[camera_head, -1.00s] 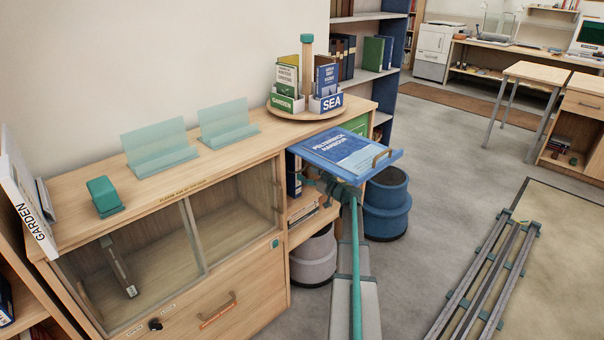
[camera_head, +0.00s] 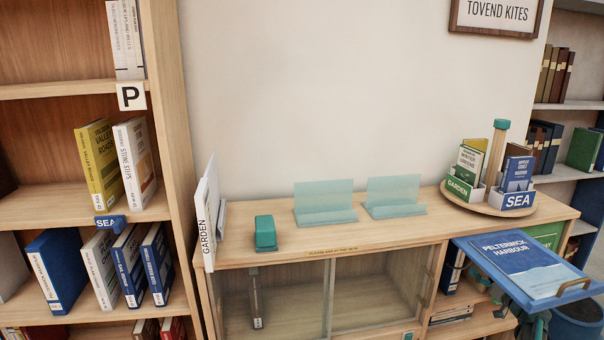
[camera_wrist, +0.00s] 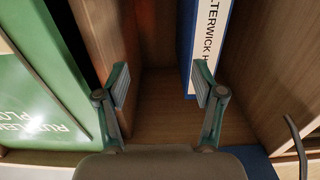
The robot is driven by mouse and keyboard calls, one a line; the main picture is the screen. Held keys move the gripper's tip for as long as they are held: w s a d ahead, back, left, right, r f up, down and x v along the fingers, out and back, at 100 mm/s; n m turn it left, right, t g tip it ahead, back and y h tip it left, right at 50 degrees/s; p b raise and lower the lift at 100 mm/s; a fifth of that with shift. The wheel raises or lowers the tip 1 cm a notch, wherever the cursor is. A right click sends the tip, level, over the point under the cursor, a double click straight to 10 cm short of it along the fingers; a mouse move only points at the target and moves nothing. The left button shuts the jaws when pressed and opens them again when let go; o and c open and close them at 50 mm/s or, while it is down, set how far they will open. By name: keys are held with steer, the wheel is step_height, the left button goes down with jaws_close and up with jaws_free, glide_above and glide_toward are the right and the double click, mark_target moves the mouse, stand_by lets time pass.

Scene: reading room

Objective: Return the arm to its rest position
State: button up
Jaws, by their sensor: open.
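In the wrist view my gripper (camera_wrist: 160,84) is open, its two green-edged fingers apart with nothing between them. It faces a wooden compartment. A blue book with a white label (camera_wrist: 205,45) stands just beyond the right finger; I cannot tell whether they touch. A green panel with upside-down lettering (camera_wrist: 40,100) is to the left of the fingers. In the head view a teal part of my arm (camera_head: 512,292) shows below a blue tray (camera_head: 470,246) at the right edge. The gripper itself is hidden there.
A carousel (camera_head: 482,203) with small books, two clear stands (camera_head: 325,205) and a teal block (camera_head: 265,233) stand on the cabinet. A bookcase (camera_head: 60,213) is at left.

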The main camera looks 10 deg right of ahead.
steer(key=s+a+f+m+g+y+p, duration=0.1)
steer(key=s+a+f+m+g, duration=0.1)
steer(key=s+a+f+g, duration=0.65)
steer(key=s+a+f+m+g+y+p, duration=0.15)
steer(key=s+a+f, duration=0.45)
steer(key=a+f, duration=0.7)
steer(key=s+a+f+m+g+y+p, duration=0.1)
steer(key=s+a+f+m+g, duration=0.2)
steer(key=s+a+f+g, duration=0.75)
steer(key=s+a+n+g+h+p, duration=0.2)
steer(key=s+a+p, duration=0.1)
steer(key=s+a, duration=0.8)
steer(key=s+a+n+g+h+p, duration=0.2)
steer(key=s+a, duration=1)
steer(key=s, duration=0.7)
steer(key=shift+n+h+p, duration=0.35)
steer(key=shift+n+p, duration=0.4)
steer(key=shift+n, duration=0.1)
steer(key=shift+w, duration=0.1)
